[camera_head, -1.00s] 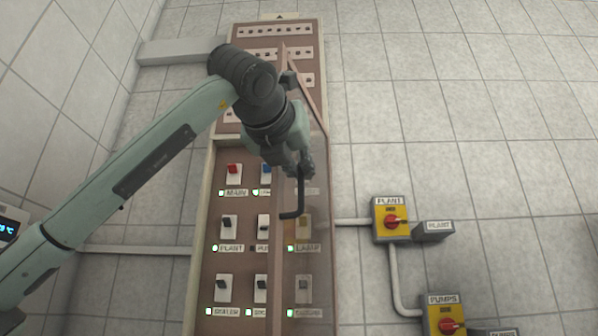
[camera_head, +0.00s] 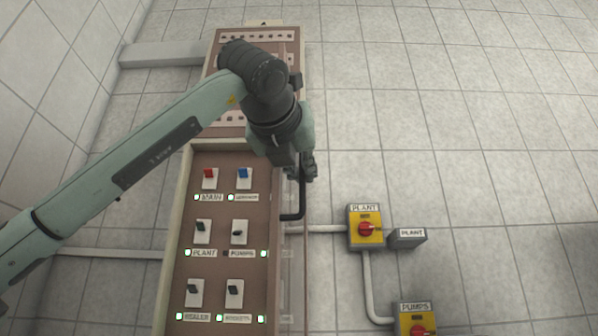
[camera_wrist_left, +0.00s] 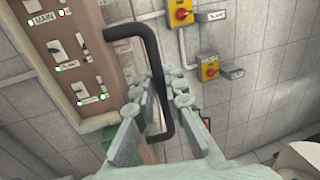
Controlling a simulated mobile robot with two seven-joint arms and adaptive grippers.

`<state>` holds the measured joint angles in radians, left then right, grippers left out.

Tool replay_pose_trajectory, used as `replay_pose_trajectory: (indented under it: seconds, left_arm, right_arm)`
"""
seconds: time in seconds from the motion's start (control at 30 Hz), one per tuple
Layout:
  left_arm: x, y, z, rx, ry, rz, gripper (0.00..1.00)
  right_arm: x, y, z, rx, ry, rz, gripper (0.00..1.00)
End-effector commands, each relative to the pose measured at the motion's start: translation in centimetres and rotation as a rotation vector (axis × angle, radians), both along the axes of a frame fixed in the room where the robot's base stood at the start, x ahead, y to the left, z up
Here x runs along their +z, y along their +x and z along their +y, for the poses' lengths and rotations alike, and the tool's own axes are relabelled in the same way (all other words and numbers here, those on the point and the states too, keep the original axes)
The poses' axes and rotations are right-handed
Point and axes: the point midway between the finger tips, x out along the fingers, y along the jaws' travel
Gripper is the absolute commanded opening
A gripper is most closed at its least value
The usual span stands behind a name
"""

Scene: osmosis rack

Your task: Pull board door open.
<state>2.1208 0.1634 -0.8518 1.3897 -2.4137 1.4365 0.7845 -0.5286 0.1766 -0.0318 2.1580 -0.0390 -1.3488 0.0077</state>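The board door (camera_head: 304,240) is a clear panel, now seen almost edge-on along the right side of the brown switch board (camera_head: 215,268). It stands out from the board. Its black bar handle (camera_head: 301,200) hangs below my left gripper (camera_head: 303,172). In the left wrist view the handle (camera_wrist_left: 125,32) passes between the two fingers of my left gripper (camera_wrist_left: 160,95), which are closed around it. The finger contact is partly hidden. My right gripper is in neither view.
Red, blue and dark switches with green lamps sit on the board. A yellow PLANT box (camera_head: 365,228) with a red knob, a grey box (camera_head: 407,238) and a yellow PUMPS box (camera_head: 416,320) are on the wall to the right, joined by pipes (camera_head: 368,285).

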Motion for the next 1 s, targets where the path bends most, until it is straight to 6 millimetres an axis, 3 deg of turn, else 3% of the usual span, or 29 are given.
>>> replay_pose_trajectory:
  seconds: [0.33,0.47,0.8,1.0]
  left_arm:
    - [0.0,-0.1,0.0,0.000,0.000,0.000,0.18]
    - [0.1,-1.0,0.3,-0.001,0.001,-0.001,0.18]
    - [0.1,-7.6,2.4,-0.001,0.001,-0.004,0.18]
    - [0.1,-10.5,3.4,-0.001,0.000,-0.003,0.18]
  right_arm:
    - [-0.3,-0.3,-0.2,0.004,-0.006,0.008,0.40]
    - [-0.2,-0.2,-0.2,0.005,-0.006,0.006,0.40]
    - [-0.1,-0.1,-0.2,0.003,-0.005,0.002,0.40]
    - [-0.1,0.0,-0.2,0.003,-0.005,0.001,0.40]
